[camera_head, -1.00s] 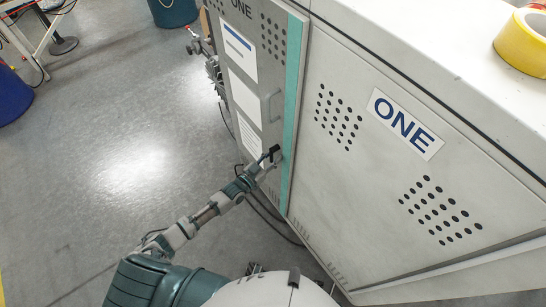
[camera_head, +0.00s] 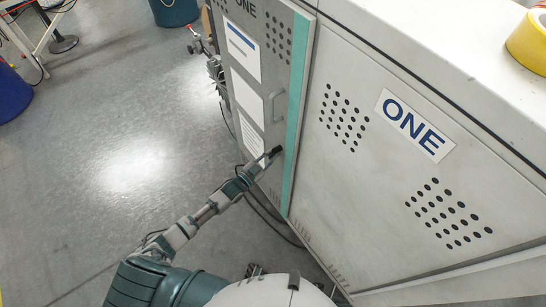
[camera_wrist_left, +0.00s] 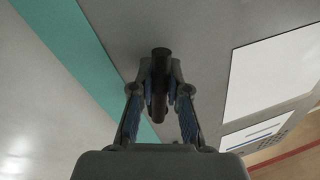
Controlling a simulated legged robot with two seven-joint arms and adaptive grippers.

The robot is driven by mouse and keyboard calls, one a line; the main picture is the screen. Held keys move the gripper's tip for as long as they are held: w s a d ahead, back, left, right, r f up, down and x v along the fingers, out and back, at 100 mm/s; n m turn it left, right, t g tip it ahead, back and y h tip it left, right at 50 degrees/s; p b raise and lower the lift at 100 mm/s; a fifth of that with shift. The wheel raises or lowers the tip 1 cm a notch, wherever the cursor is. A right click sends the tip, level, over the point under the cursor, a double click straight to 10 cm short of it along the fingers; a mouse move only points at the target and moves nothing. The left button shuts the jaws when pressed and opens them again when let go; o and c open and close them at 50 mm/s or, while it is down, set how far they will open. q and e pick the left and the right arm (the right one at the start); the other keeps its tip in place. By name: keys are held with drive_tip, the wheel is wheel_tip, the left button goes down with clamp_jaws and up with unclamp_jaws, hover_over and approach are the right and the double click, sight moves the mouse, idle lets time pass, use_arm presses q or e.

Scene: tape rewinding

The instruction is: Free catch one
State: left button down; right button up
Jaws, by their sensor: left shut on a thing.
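The black catch (camera_head: 277,151) sits low on the grey door (camera_head: 256,190) of the cabinet marked ONE, left of the teal edge strip. My left gripper (camera_head: 269,158) is at the catch, reaching up from below. In the left wrist view, the catch shows as a dark round bar (camera_wrist_left: 161,65) standing between the two fingers. My left gripper (camera_wrist_left: 160,88) is shut on this bar, with blue pads at its sides. The fingers hide part of the catch's base. My right gripper is not in view.
A grey pull handle (camera_head: 278,106) is on the door above the catch. The cabinet's side panel (camera_head: 385,190) fills the right. Yellow tape (camera_head: 527,42) lies on top. Cables run on the floor below the door. Open floor (camera_head: 110,180) lies left.

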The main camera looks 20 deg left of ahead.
sight(274, 140)
use_arm(q)
drive_tip(key=m, duration=0.2)
drive_tip(key=a+m, duration=0.1)
drive_tip(key=shift+w+h+b, duration=0.3)
drive_tip(key=shift+b, duration=0.1)
drive_tip(key=m, duration=0.2)
drive_tip(key=r+m+h+b, duration=0.1)
drive_tip(key=m, duration=0.1)
drive_tip(key=shift+w+a, duration=0.3)
drive_tip(key=m, duration=0.2)
drive_tip(key=m+b, duration=0.1)
drive_tip(key=m, duration=0.1)
drive_tip(key=shift+w+a+r+h, duration=0.2)
drive_tip(key=shift+a+r+h, duration=0.05)
drive_tip(key=shift+r+h, duration=0.15)
drive_tip(key=shift+a+r+m+h+b, duration=0.1)
drive_tip(key=shift+r+m+h+b, duration=0.15)
drive_tip(key=shift+m, duration=0.6)
drive_tip(key=shift+r+m+h+b, duration=0.1)
drive_tip(key=shift+r+m+h, duration=0.15)
drive_tip(key=shift+m, duration=0.6)
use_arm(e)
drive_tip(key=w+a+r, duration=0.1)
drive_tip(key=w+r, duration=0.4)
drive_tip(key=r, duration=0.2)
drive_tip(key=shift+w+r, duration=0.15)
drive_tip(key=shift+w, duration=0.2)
